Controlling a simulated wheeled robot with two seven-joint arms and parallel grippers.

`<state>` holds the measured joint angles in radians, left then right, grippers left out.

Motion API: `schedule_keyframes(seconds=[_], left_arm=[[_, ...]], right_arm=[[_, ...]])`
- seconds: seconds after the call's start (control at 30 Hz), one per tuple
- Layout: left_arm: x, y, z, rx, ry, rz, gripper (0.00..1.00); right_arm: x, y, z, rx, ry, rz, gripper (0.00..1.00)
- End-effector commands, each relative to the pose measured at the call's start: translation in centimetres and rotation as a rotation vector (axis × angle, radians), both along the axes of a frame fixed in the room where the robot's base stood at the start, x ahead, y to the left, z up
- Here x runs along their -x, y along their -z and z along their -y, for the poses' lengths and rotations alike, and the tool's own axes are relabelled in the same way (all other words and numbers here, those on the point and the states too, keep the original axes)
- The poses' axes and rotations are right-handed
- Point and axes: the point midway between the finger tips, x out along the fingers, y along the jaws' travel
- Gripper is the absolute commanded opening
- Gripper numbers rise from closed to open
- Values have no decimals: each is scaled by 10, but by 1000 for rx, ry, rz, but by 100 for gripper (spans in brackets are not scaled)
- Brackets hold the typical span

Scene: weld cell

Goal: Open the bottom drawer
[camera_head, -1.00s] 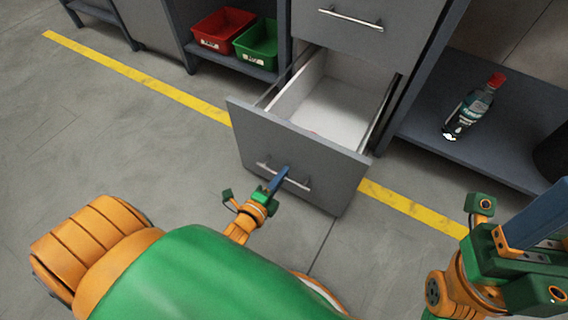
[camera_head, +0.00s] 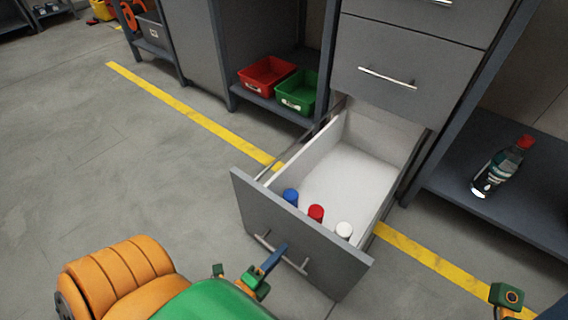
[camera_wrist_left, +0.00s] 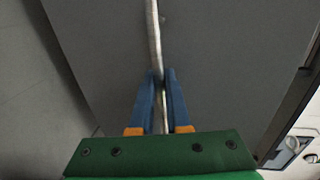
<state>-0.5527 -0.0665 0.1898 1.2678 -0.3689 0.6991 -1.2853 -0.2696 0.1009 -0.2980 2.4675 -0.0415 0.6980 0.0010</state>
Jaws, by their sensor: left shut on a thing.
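The bottom drawer (camera_head: 300,229) of the grey cabinet is pulled well out, and its white inside shows. Near its front panel stand a blue-capped (camera_head: 291,196), a red-capped (camera_head: 316,213) and a white-capped (camera_head: 344,230) item. My left gripper (camera_head: 271,260) is at the drawer's bar handle (camera_head: 294,265). In the left wrist view its blue fingers (camera_wrist_left: 161,80) are shut on the metal handle (camera_wrist_left: 153,35) against the grey front panel. In the head view only a small part of my right arm shows at the lower right edge; its gripper fingers are out of view.
A closed drawer (camera_head: 400,65) is above the open one. Red (camera_head: 267,76) and green (camera_head: 297,92) bins sit on a low shelf to the left. A yellow line (camera_head: 190,113) crosses the floor; the floor at left is clear.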

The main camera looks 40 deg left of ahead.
Motion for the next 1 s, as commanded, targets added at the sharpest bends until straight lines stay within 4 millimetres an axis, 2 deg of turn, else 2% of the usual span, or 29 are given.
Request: schedule_keyframes(seconds=[0.5,0.53,0.63,1.0], left_arm=[[5,1,1,0,2,-1,0],[5,1,1,0,2,-1,17],[5,0,1,0,2,-1,44],[4,-1,-1,0,1,0,45]], right_arm=[[-1,1,-1,4,0,-5,50],[-1,1,-1,4,0,-6,50],[-2,1,-1,4,0,-6,50],[-1,-1,-1,5,-1,-4,50]])
